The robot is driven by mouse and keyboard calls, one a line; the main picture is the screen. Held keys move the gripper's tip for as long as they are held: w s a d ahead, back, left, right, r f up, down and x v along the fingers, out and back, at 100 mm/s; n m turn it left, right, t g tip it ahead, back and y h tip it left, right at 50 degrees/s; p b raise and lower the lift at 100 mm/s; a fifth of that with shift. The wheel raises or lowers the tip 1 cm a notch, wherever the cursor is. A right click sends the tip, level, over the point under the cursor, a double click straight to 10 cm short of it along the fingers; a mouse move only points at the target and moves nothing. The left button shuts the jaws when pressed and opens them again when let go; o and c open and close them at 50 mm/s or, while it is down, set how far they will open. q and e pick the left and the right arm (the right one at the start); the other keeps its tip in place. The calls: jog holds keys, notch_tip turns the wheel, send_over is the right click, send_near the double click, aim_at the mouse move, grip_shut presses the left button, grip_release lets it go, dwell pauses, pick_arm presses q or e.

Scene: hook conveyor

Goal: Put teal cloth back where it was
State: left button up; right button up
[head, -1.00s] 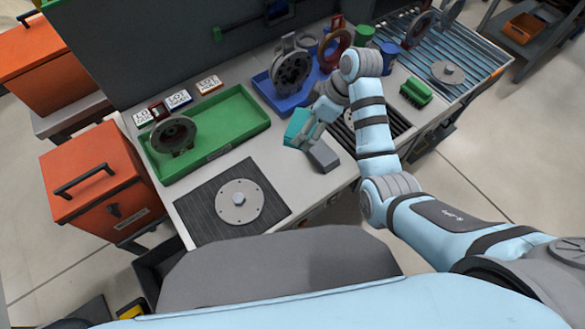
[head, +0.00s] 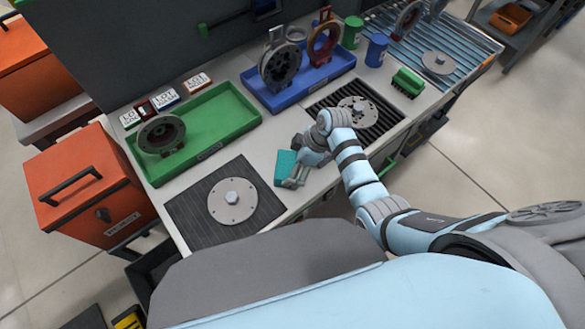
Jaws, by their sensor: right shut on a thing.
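The teal cloth (head: 285,162) is at the bench's front part, between the green tray and the slatted black grate, right of the dark ribbed mat. My right gripper (head: 293,180) is low over the bench and shut on the cloth, with part of the cloth showing to the left of the fingers. The fingers hide the cloth's right part. I cannot tell whether the cloth touches the bench top. My left gripper is not in view.
A green tray (head: 228,98) with a dark ring part (head: 162,136) is at left. A blue tray (head: 282,102) holds ring parts behind. A metal disc (head: 232,201) lies on the ribbed mat (head: 190,212). Another flanged disc (head: 365,108) sits on the grate (head: 392,124). A green brush (head: 408,80) lies right.

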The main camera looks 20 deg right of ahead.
jog(key=shift+f+p, duration=0.15)
jog(key=shift+p, duration=0.15)
jog(key=shift+c, duration=0.6)
jog(key=shift+f, duration=0.15)
jog(key=o, duration=1.1)
jog(key=shift+w, duration=0.1)
jog(key=shift+c, duration=0.2)
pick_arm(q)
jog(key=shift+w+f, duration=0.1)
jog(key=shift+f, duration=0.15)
pick_arm(e)
jog(key=shift+r, duration=0.3)
pick_arm(q)
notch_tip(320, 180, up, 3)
jog(key=p, duration=0.2)
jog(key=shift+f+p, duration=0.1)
jog(key=shift+p, duration=0.25)
pick_arm(e)
jog(key=v, duration=1.2)
jog(key=shift+f, duration=0.15)
